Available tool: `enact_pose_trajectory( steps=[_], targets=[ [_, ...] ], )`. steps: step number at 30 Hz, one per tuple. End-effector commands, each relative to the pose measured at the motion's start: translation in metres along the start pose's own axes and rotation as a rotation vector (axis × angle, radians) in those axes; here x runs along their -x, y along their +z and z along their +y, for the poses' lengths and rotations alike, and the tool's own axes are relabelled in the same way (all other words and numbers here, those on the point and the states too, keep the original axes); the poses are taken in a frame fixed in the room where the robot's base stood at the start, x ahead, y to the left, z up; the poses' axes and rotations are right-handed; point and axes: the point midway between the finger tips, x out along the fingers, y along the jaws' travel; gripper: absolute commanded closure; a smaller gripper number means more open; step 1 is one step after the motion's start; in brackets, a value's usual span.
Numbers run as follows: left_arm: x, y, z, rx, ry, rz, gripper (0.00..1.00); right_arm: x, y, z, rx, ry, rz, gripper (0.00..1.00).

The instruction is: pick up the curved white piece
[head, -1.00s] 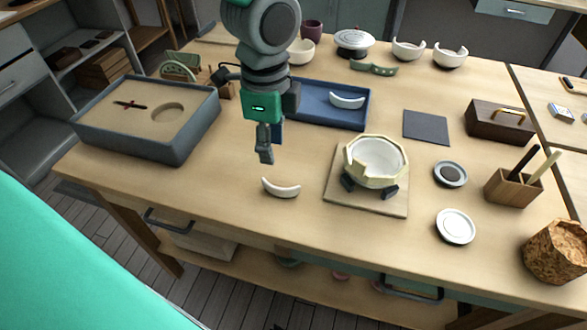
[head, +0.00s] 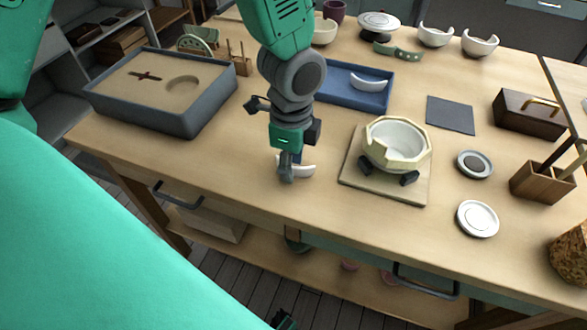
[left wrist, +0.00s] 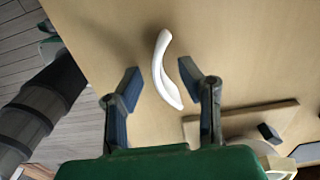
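A curved white piece (head: 303,171) lies on the wooden table near its front edge, partly hidden by my left gripper (head: 288,175). In the left wrist view the same piece (left wrist: 163,70) is a slim white arc on bare wood. There my left gripper (left wrist: 160,88) is open, with one blue-grey finger on each side of the piece's lower end. The fingers look apart from the piece; their exact height above the table is unclear. A second curved white piece (head: 368,84) lies in the blue tray (head: 338,100) behind. I cannot make out my right gripper.
A pale bowl with a broken rim (head: 398,140) stands on a wooden board (head: 358,182) to the right. A grey box (head: 178,122) with a sand-coloured top is at the left. Table around the piece is clear.

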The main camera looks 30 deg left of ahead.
Motion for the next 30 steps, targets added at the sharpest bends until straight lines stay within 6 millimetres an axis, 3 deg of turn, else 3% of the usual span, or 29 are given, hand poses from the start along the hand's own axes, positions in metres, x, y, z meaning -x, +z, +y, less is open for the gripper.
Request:
enact_pose_trajectory(
  steps=[9, 10, 12, 13, 24, 30],
  targets=[
    [-0.008, 0.000, 0.001, 0.000, -0.002, 0.001, 0.67, -0.002, 0.000, 0.000, 0.000, 0.000, 0.000, 0.60],
    [-0.008, 0.000, 0.000, 0.000, -0.002, 0.001, 0.70, -0.002, 0.000, 0.000, 0.000, 0.000, 0.000, 0.60],
    [-0.008, 0.000, 0.000, 0.000, -0.002, 0.001, 0.95, -0.002, 0.000, 0.000, 0.000, 0.000, 0.000, 0.60],
    [-0.008, 0.000, 0.000, 0.000, -0.002, 0.001, 1.00, -0.002, 0.000, 0.000, 0.000, 0.000, 0.000, 0.60],
    [-0.005, 0.000, 0.000, 0.000, -0.002, 0.002, 1.00, -0.001, 0.000, 0.000, 0.000, 0.000, 0.000, 0.60],
    [0.026, -0.001, -0.001, 0.000, -0.006, 0.004, 1.00, 0.008, -0.001, 0.000, 0.000, 0.000, 0.000, 0.60]
  ],
)
